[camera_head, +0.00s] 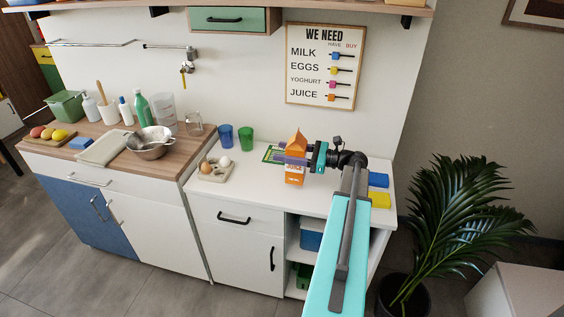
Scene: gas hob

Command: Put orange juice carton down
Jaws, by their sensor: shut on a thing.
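The orange juice carton (295,172) is orange with a white label and a peaked top. It is upright at the white counter (262,190), right of the egg tray. My gripper (297,159) reaches in from the right and is shut on the carton's upper part. The fingers hide a band of the carton. I cannot tell whether the carton's base touches the counter or is slightly above it.
An egg tray (214,173) and blue (225,136) and green (246,138) cups stand left of the carton. A green-edged card (270,153) lies behind it. Blue (378,180) and yellow (379,200) items lie at the right. The counter's front middle is clear.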

